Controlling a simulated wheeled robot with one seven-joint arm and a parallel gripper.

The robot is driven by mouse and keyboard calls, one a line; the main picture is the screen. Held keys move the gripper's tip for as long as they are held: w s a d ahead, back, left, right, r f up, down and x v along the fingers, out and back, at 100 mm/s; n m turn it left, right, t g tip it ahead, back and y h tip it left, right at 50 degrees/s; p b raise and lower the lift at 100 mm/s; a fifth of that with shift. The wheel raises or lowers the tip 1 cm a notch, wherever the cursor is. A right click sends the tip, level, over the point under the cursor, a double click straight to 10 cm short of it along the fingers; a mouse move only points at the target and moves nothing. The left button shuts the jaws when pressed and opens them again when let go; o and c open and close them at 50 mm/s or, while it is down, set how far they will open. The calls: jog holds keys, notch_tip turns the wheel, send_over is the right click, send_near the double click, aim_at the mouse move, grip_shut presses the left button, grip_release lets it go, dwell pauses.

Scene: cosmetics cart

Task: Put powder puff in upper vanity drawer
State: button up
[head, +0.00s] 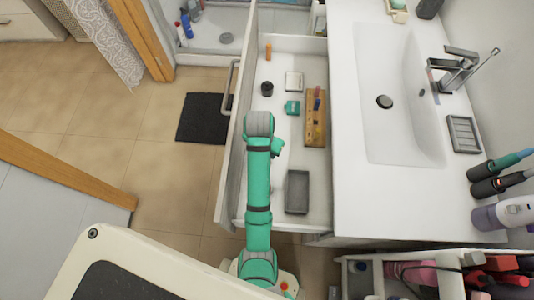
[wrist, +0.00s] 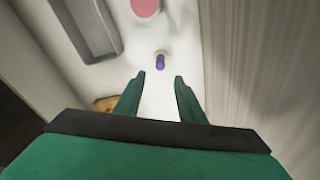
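The vanity drawer (head: 318,212) is pulled out, and its inside shows from above. My gripper (head: 277,148) hangs over the drawer's middle, pointing down. In the wrist view my gripper (wrist: 158,80) has its fingers apart with nothing between them. A round pink thing with a pale rim (wrist: 146,6) lies ahead at the top edge, partly cut off. It may be the powder puff, but I cannot tell for certain. A small purple-topped item (wrist: 160,62) stands just beyond the fingertips. My arm hides both in the head view.
The drawer holds a grey tray (head: 297,190), a wooden holder (head: 315,130), a teal item (head: 292,107), a white box (head: 294,81) and a dark cup (head: 267,89). The sink counter (head: 345,190) borders it on the right. The drawer front (head: 236,130) stands left of my arm.

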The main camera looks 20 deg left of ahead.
jog(key=s+d+f+n+t, duration=0.1)
jog(key=s+d+f+t, duration=0.15)
jog(key=s+d, duration=0.35)
jog(key=s+d+f+n+t, duration=0.1)
jog(key=s+d+f+t, duration=0.1)
jog(key=s+d+t, duration=0.45)
jog(key=s+d+r+t, duration=0.1)
jog(key=s+r+t, duration=0.1)
jog(key=s+r, duration=0.5)
jog(key=s+d+r+t, duration=0.1)
jog(key=s+r+t, duration=0.1)
jog(key=s+r, duration=0.5)
notch_tip(320, 180, up, 6)
jog(key=shift+d+f+m+t, duration=0.15)
jog(key=shift+d+m+t, duration=0.15)
jog(key=shift+d, duration=0.05)
jog(key=shift+c, duration=0.6)
jog(key=shift+w, duration=0.15)
